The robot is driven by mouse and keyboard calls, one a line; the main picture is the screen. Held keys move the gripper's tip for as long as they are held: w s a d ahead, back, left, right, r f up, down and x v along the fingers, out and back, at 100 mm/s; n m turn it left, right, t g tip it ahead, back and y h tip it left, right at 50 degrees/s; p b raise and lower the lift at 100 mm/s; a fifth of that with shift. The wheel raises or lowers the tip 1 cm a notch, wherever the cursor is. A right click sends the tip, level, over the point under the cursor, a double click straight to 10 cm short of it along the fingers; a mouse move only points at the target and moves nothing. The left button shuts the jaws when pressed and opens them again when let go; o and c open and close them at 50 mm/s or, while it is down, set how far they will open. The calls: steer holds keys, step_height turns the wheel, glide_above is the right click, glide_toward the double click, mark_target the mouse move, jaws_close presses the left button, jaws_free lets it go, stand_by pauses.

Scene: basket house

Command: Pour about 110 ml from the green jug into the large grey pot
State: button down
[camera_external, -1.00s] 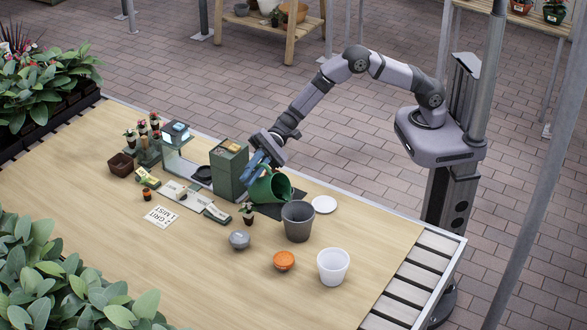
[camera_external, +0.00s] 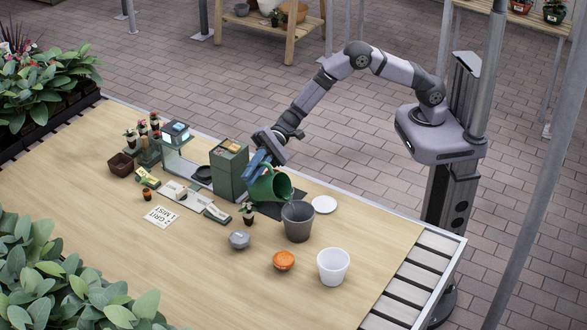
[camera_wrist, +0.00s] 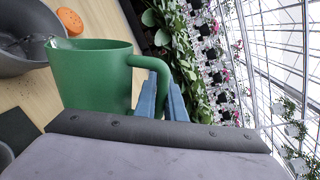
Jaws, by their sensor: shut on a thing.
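The green jug (camera_external: 270,187) is held tilted in the external view, its mouth toward the large grey pot (camera_external: 298,224). My gripper (camera_external: 262,163) is shut on the jug's handle; the blue fingers also show around the handle in the wrist view (camera_wrist: 167,97). In the wrist view the green jug (camera_wrist: 92,80) has its spout over the rim of the grey pot (camera_wrist: 38,66). Clear liquid shows at the spout and inside the pot. The level in the pot cannot be read.
A green box (camera_external: 229,170) stands left of the jug.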

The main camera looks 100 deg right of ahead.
steer(key=shift+s+a+r+n+p, duration=0.3)
steer(key=shift+r+n+p, duration=0.1)
steer(key=shift+r+p, duration=0.1)
stand_by(0.5)
steer(key=shift+w+d+f+b, duration=0.15)
steer(key=shift+f+b, duration=0.2)
steer(key=shift+b, duration=0.05)
steer(key=f+m+b, duration=0.1)
steer(key=w+d+f+m+b, duration=0.1)
steer(key=f+b, duration=0.1)
steer(key=f+m+b, duration=0.1)
steer(key=shift+w+d+f+y+b, duration=0.15)
steer(key=shift+w+d+y+b, duration=0.15)
steer(key=shift+w, duration=0.05)
steer(key=shift+d+r+m+p, duration=0.1)
steer(key=shift+r+m+p, duration=0.3)
steer(key=shift+r, duration=0.2)
steer(key=shift+w, duration=0.1)
steer(key=shift+w+d+r+m+y, duration=0.2)
steer(key=shift+w+d+r+m, duration=0.05)
steer(key=shift+r+m, duration=0.15)
steer(key=shift+w+d+r+m+y, duration=0.2)
steer(key=shift+r+m, duration=0.2)
